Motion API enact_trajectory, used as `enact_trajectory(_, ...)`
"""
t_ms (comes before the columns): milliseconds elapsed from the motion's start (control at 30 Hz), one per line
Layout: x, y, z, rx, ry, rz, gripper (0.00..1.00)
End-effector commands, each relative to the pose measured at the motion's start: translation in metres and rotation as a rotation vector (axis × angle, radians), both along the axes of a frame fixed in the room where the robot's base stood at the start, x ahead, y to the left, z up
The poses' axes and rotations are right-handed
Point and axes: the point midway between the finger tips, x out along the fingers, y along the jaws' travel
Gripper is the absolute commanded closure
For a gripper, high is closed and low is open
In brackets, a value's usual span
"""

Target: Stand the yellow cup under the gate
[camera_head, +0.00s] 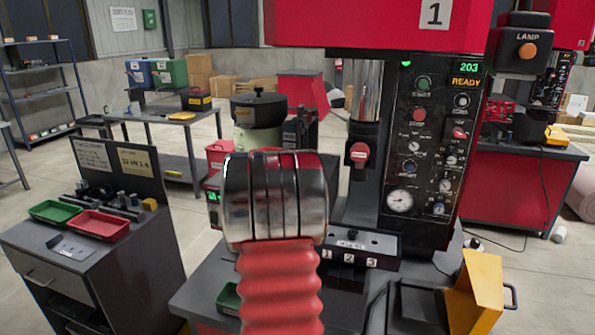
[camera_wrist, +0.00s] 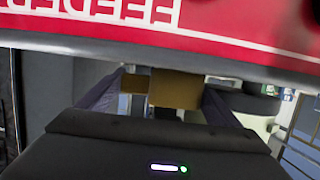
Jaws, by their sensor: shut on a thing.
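In the wrist view my gripper (camera_wrist: 162,96) is shut on an ochre-yellow thing, which I take to be the yellow cup (camera_wrist: 175,88). The cup lies between the two grey fingers, in shade and only partly visible, so I cannot tell its tilt. A red panel (camera_wrist: 190,25) with upside-down white lettering, apparently "FEEDER", spans the top of that view, close to the gripper. In the head view my arm hides the gripper and cup. The dark-lidded bowl feeder (camera_head: 258,108) stands behind my wrist. I cannot make out the gate in either view.
A red press (camera_head: 400,25) with a control panel (camera_head: 425,150) stands right of my arm. A numbered block (camera_head: 350,246) sits at its base. A yellow angled box (camera_head: 477,290) is at the lower right. A cabinet with green and red trays (camera_head: 100,225) stands left. Floor shows between.

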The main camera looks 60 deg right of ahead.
Motion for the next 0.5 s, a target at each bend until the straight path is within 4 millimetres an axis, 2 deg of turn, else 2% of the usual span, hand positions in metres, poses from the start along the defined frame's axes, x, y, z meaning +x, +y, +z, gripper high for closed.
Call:
enact_trajectory(33, -0.0001, -0.0001, -0.0010, 0.000, 0.000, 0.000, 0.41)
enact_trajectory(67, -0.0001, 0.0000, -0.0011, 0.000, 0.000, 0.000, 0.12)
enact_trajectory(100, -0.0001, 0.0000, -0.0010, 0.000, 0.000, 0.000, 0.09)
enact_trajectory(233, -0.0001, 0.0000, -0.0011, 0.001, 0.000, 0.000, 0.00)
enact_trajectory(500, -0.0001, 0.0000, -0.0003, 0.000, 0.000, 0.000, 0.00)
